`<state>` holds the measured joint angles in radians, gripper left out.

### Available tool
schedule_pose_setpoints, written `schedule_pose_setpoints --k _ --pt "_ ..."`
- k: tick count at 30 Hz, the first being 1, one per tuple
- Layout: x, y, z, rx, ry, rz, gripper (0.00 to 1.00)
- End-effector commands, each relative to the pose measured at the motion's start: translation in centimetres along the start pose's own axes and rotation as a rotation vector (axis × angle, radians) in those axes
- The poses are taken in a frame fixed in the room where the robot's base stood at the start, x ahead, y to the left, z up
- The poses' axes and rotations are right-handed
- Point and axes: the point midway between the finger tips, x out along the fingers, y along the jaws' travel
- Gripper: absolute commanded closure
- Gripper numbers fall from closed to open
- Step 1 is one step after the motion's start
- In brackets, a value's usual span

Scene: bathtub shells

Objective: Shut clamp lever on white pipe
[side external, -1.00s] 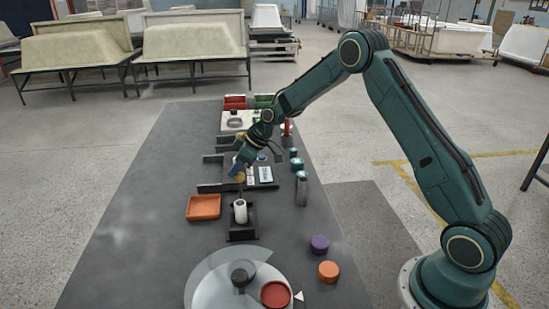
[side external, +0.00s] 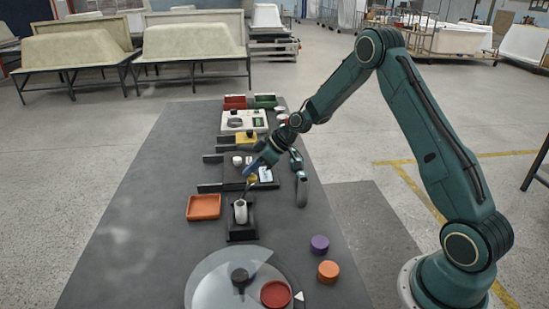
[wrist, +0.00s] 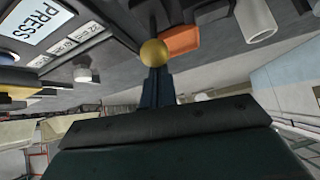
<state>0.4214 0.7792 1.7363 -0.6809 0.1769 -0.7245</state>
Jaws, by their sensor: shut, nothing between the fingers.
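The white pipe (side external: 240,212) stands upright in a black clamp base (side external: 242,232) in the side view. In the wrist view the pipe (wrist: 257,20) shows at the upper right. A thin dark lever with a yellow ball knob (side external: 252,179) slants up and to the right from the clamp. The knob (wrist: 154,53) is also central in the wrist view. My gripper (side external: 253,170) is shut and empty, with its blue fingers right at the knob. They overlap it in the wrist view, so I cannot tell whether they touch. The clamp's inner parts are too small to make out.
An orange tray (side external: 203,207) lies left of the pipe. A PRESS panel (side external: 265,175) lies behind it. A disc platform (side external: 220,285) with a red puck (side external: 275,294) is in front. Purple (side external: 320,244) and orange (side external: 329,271) pucks lie at the right. The left mat is clear.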

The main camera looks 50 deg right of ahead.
Motion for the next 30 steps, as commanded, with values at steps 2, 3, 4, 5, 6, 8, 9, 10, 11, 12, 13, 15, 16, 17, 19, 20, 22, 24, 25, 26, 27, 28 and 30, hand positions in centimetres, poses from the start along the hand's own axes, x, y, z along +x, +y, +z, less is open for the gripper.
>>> schedule_pose_setpoints --k 2,3,4,5,6,8,9,10,11,12,13,15,16,17,19,20,22,24,25,26,27,28,30 --pt "0.0 0.1 1.0 0.015 -0.022 0.0 1.0" --pt "0.0 0.1 1.0 0.016 -0.022 0.0 1.0" --pt "0.0 0.1 1.1 0.016 -0.022 -0.001 1.0" --pt "0.0 0.1 1.1 0.017 -0.023 -0.001 1.0" --pt "0.0 0.1 1.1 0.017 -0.023 -0.001 1.0" --pt "0.0 0.1 1.1 0.018 -0.023 -0.001 1.0" --pt "0.0 0.1 1.1 0.018 -0.023 -0.001 1.0" --pt "0.0 0.1 1.0 0.018 -0.023 -0.001 1.0" --pt "0.1 0.1 0.9 0.018 -0.022 -0.001 1.0" --pt "0.1 0.2 0.8 0.017 -0.022 -0.001 1.0" --pt "0.1 0.2 0.6 0.017 -0.022 0.0 1.0" --pt "0.2 0.2 0.2 0.015 -0.021 -0.001 1.0" --pt "0.2 0.1 -0.1 0.013 -0.02 -0.001 1.0" --pt "0.2 0.1 -0.4 0.012 -0.018 -0.001 1.0" --pt "0.3 0.1 -1.4 0.008 -0.013 0.0 1.0" --pt "0.4 0.1 -1.8 0.006 -0.012 0.0 1.0" --pt "0.5 0.1 -2.6 0.005 -0.008 0.0 1.0" --pt "0.6 0.1 -3.6 0.001 -0.005 0.0 1.0" --pt "0.6 0.0 -4.0 0.0 -0.003 0.0 1.0" --pt "0.0 0.2 -3.8 0.004 -0.004 0.002 1.0" --pt "-0.6 0.2 -3.6 0.005 -0.004 0.003 1.0" --pt "-1.0 0.2 -3.5 0.005 -0.003 0.003 1.0" --pt "-2.0 0.2 -3.4 0.003 -0.002 0.003 1.0"
